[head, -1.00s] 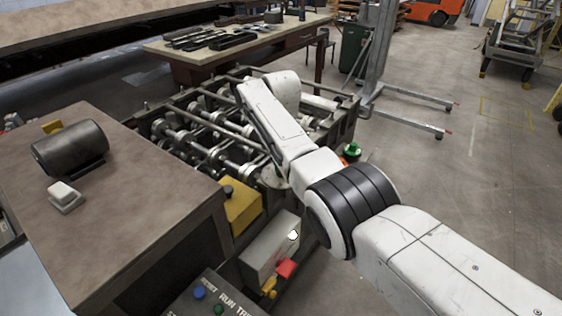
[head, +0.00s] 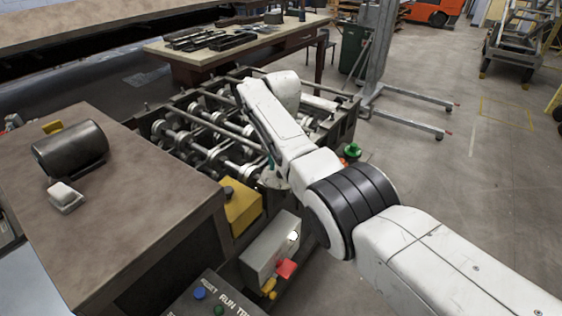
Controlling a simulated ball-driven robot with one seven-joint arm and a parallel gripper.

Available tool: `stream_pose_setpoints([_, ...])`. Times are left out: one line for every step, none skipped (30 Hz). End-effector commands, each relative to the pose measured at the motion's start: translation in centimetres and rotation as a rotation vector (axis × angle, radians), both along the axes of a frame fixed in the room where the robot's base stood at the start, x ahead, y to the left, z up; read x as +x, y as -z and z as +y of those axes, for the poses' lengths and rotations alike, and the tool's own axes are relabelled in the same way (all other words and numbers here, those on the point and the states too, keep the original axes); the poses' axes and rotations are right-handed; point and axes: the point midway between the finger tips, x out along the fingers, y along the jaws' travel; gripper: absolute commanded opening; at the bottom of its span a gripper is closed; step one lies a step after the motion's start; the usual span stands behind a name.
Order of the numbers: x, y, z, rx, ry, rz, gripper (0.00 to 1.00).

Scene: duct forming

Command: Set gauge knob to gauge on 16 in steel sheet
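A dark round knob (head: 228,191) sits on top of a yellow box (head: 243,207) on the side of the roll-forming machine. A grey box (head: 268,251) below it has a small white round face (head: 293,236) and a red part. I cannot tell which of these is the gauge knob, and no scale is readable. A pale blue-grey surface, perhaps sheet steel (head: 30,290), shows at the lower left edge. My white arm reaches over the machine's rollers. My gripper is hidden behind the arm links, so its fingers and hold do not show.
The roller bed (head: 205,150) lies behind the yellow box. A brown cabinet top (head: 120,215) with a dark motor (head: 70,150) is at the left. A button panel (head: 215,298) is at the bottom. A green-topped button (head: 351,150) stands right of the arm. The right floor is open.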

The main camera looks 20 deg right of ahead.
Motion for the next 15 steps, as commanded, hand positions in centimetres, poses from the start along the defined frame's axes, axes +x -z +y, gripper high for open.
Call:
stream_pose_setpoints([0.0, 0.0, 0.0, 0.000, 0.000, 0.001, 0.37])
stream_pose_setpoints([0.0, 0.1, 0.0, 0.000, 0.000, 0.001, 0.37])
stream_pose_setpoints([0.0, 0.1, 0.0, -0.001, 0.000, 0.001, 0.37])
stream_pose_setpoints([0.0, 0.1, 0.0, 0.001, 0.000, 0.002, 0.37])
stream_pose_setpoints([0.0, 0.0, 0.0, 0.001, 0.000, 0.002, 0.37])
stream_pose_setpoints([0.0, -0.1, 0.0, 0.000, 0.000, 0.001, 0.37])
stream_pose_setpoints([0.0, -0.2, 0.0, 0.000, 0.000, 0.001, 0.37])
stream_pose_setpoints([0.0, -0.5, 0.0, 0.001, 0.000, 0.000, 0.37])
stream_pose_setpoints([0.1, -0.9, 0.0, 0.001, -0.001, -0.002, 0.37])
stream_pose_setpoints([0.0, -1.2, 0.0, 0.001, -0.001, -0.002, 0.37])
stream_pose_setpoints([0.0, -1.6, 0.0, 0.002, -0.001, -0.001, 0.37])
stream_pose_setpoints([0.1, -2.3, 0.1, 0.002, -0.001, -0.003, 0.37])
stream_pose_setpoints([0.0, -2.8, 0.0, 0.001, -0.001, -0.002, 0.37])
stream_pose_setpoints([0.1, -3.4, 0.0, 0.001, -0.001, -0.004, 0.37])
stream_pose_setpoints([0.1, -4.3, 0.0, 0.002, 0.000, -0.004, 0.37])
